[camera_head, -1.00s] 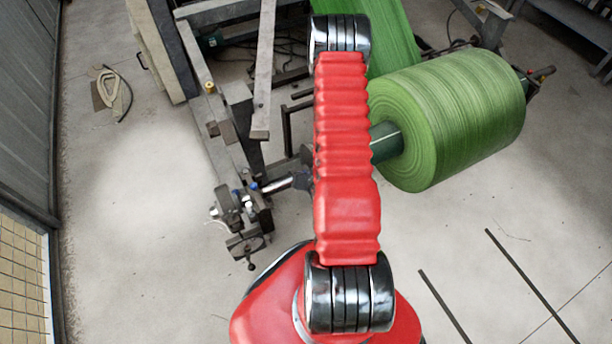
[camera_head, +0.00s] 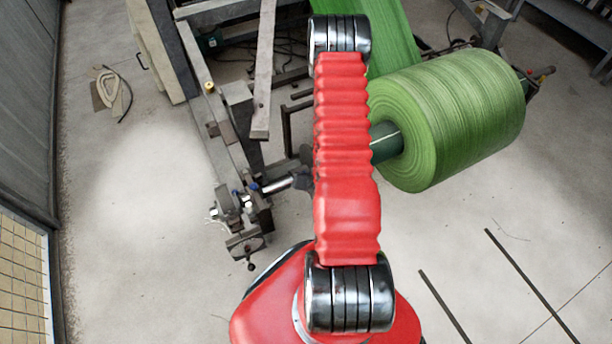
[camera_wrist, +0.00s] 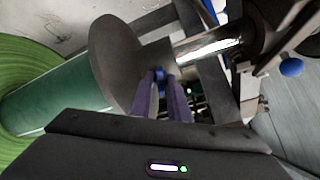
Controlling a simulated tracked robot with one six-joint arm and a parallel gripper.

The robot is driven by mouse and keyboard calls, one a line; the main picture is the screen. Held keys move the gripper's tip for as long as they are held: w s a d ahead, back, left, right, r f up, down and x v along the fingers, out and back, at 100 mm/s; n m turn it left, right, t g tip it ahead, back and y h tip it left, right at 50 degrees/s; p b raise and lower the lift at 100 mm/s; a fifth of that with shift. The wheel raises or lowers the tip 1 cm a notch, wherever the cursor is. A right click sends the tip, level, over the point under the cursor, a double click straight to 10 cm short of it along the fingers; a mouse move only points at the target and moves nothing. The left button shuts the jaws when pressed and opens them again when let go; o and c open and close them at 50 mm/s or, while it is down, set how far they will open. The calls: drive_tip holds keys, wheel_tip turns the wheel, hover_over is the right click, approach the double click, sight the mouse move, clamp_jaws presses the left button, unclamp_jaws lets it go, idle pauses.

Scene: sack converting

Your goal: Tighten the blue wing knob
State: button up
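The blue wing knob (camera_wrist: 160,76) shows in the wrist view between the tips of my gripper (camera_wrist: 161,84), in front of a large dark grey disc (camera_wrist: 112,62). The two purple-grey fingers stand close on both sides of the blue piece, with no clear gap at the tips, so my gripper appears shut on it. The fingers cover part of the knob. In the head view my red arm hides the knob and the fingertips.
A green roll (camera_head: 450,115) sits on its core, right of my arm. A bright shaft (camera_wrist: 208,45) runs right from the disc. A blue ball handle (camera_wrist: 291,67) stands at the wrist view's right. The machine frame (camera_head: 225,150) is on the left; floor lies open in front.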

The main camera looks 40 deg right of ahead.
drive_tip(key=o, duration=0.5)
drive_tip(key=shift+s, duration=0.1)
drive_tip(key=shift+v, duration=3.65)
drive_tip(key=shift+c, duration=0.4)
